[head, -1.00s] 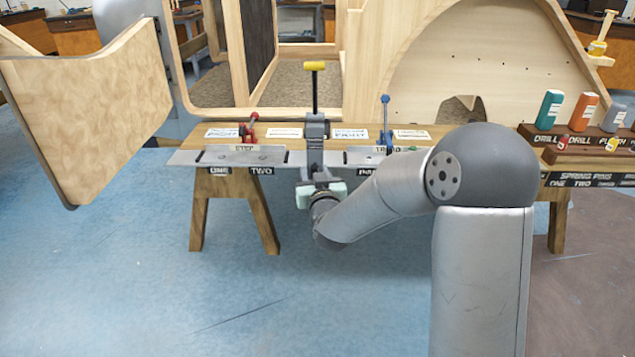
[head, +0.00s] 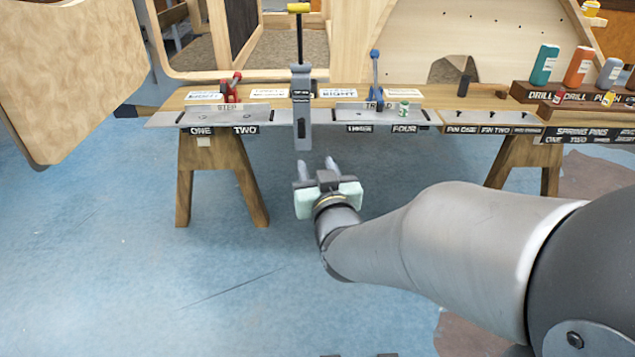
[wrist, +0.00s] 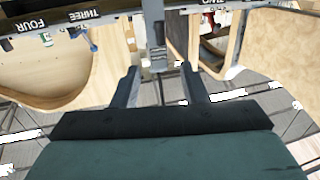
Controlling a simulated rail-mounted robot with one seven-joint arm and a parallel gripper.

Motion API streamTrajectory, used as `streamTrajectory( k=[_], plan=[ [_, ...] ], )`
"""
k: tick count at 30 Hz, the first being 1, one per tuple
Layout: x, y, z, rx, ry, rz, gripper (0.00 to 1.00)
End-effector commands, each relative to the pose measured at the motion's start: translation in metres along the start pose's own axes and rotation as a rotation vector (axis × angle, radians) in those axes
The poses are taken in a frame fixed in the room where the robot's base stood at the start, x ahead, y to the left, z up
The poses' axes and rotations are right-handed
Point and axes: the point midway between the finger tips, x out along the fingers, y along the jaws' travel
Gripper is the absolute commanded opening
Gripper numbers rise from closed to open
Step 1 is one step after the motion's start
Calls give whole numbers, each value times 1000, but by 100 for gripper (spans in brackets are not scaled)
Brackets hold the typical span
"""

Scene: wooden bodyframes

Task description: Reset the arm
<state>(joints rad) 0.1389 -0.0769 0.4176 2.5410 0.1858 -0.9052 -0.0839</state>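My gripper (head: 318,170) is in front of the workbench in the head view, over the blue floor and just below the bench's front edge. Its two fingers are apart with nothing between them. In the wrist view the fingers (wrist: 158,88) also stand apart and empty. A grey clamp with a yellow-handled lever (head: 301,100) stands at the bench's front edge, beyond the fingertips and apart from them. The clamp also shows ahead of the fingers in the wrist view (wrist: 156,45).
The workbench (head: 285,112) carries a red-handled clamp (head: 232,90), a blue-handled clamp (head: 376,80) and number labels. Coloured bottles (head: 545,64) stand on a rack at the right. A wooden panel (head: 70,75) hangs at the left. The floor (head: 200,290) before the bench is clear.

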Motion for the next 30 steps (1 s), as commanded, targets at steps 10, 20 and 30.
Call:
streamTrajectory(
  k=[10,20,30],
  plan=[
    [-6,0,0,0,-1,1,40],
    [-9,3,-19,-3,-92,1,40],
    [-67,29,-78,2,-678,17,40]
  ],
)
